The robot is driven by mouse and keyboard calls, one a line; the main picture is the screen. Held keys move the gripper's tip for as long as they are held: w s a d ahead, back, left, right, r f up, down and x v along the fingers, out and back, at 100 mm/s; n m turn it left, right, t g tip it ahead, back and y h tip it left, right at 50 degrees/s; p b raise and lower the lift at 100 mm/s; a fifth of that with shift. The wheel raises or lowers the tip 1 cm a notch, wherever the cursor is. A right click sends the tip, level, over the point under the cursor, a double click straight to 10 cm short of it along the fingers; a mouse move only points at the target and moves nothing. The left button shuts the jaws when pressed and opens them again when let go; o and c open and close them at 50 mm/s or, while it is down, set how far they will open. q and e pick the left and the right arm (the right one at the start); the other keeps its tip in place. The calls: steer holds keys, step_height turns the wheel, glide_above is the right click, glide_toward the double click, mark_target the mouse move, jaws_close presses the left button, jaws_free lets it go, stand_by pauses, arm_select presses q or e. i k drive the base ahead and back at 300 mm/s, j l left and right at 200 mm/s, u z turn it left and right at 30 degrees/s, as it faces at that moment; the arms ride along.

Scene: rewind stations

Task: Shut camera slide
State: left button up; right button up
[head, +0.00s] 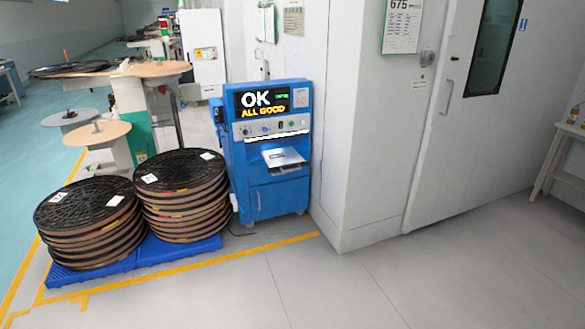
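A blue cabinet machine (245,165) stands against the white wall, with a lit display (263,101) reading "OK ALL GOOD". A light grey slide (284,158), which looks like the camera slide, sticks out from its front below the button panel. It appears pulled out, with a dark recess around it. A bright strip (277,136) runs just above it. Neither of my grippers shows in the head view, and nothing touches the slide.
Two stacks of dark reels (88,206) (181,180) stand on a blue pallet (150,253) left of the machine. Rewind stations (140,105) are behind. A white door (480,130) and a small table (562,150) are at right. The grey floor in front is clear.

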mark_target(277, 160)
steer(key=i+j+z, duration=0.35)
steer(key=i+j, duration=0.65)
steer(key=i, duration=0.05)
